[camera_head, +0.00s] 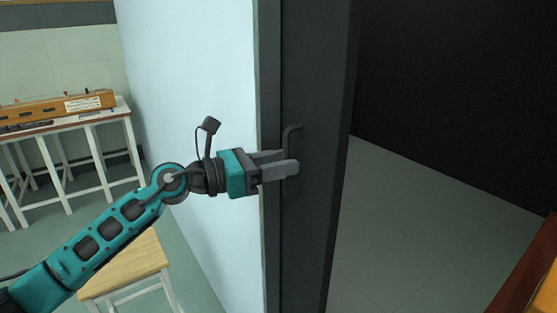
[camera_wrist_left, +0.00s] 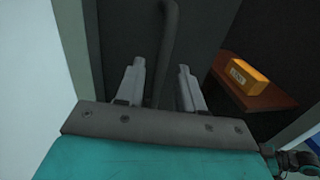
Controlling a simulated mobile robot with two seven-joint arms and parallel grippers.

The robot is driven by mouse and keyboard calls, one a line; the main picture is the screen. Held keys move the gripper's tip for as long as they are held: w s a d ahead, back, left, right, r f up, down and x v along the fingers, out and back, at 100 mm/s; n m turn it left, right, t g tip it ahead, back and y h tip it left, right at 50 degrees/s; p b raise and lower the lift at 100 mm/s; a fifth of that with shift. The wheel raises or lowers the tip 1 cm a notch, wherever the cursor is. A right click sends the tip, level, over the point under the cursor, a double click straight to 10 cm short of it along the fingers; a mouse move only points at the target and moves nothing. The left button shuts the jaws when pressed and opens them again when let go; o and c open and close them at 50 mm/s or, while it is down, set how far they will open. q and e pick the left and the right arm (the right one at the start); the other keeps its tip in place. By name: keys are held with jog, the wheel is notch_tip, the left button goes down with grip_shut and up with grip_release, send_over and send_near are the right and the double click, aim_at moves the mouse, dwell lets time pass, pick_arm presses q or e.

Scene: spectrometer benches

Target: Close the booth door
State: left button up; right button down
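The booth door (camera_head: 318,120) is a tall dark grey panel in the middle of the head view, with the dark booth interior open to its right. Its dark bar handle (camera_head: 293,133) stands upright on the panel near the left edge. My left gripper (camera_head: 287,163) is at the handle, coming from the left. In the left wrist view the handle (camera_wrist_left: 168,45) runs down between the two grey fingers (camera_wrist_left: 160,72), with gaps on both sides, so the gripper is open around it. The fingers hide part of the handle in the head view. My right gripper does not show.
A white wall (camera_head: 195,75) adjoins the door on the left. A wooden stool (camera_head: 128,262) stands below my left arm, and a white table (camera_head: 75,121) with instruments stands behind. Inside, grey floor (camera_head: 410,220) is clear; a brown surface (camera_wrist_left: 257,97) bears a yellow box (camera_wrist_left: 243,76).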

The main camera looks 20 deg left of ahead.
pick_arm(q)
jog(key=shift+c, duration=0.2)
grip_shut()
dwell(0.5)
